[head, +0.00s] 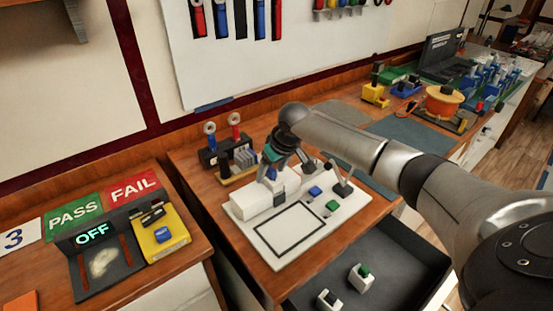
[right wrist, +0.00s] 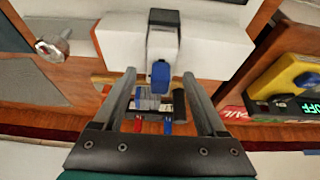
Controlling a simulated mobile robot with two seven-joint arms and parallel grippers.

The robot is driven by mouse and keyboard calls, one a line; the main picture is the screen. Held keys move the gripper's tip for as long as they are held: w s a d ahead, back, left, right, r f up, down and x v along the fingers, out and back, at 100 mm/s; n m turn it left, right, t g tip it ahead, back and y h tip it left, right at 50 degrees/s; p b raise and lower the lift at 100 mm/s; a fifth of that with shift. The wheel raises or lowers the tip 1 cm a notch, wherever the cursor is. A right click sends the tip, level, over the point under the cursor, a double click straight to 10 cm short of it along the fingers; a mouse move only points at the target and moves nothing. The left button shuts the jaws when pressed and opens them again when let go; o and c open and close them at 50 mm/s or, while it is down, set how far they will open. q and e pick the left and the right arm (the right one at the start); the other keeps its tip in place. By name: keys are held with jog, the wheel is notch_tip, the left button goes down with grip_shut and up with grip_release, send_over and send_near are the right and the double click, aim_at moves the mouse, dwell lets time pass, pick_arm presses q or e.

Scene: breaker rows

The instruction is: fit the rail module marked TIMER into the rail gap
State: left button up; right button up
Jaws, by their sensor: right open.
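A white rail row (head: 250,203) stands on a white panel on the bench. In the right wrist view the row (right wrist: 215,55) has a module with a dark grey front and a blue lever (right wrist: 160,72) at its middle. My right gripper (head: 273,178) is open, with its fingers (right wrist: 162,98) spread on either side of the blue lever. I cannot tell whether they touch the row. No TIMER marking is readable, and I see no clear rail gap. My left gripper is out of view.
The white panel (head: 268,258) also bears a black outlined rectangle, blue and green buttons and a small lever. The dark drawer (head: 405,262) stands open in front. A tool holder (head: 207,157) is behind the row. A PASS/FAIL station (head: 95,262) stands at left.

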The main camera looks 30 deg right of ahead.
jog(key=p+v, duration=0.1)
jog(key=v, duration=1)
jog(key=shift+r+p, duration=0.25)
jog(key=shift+p, duration=0.05)
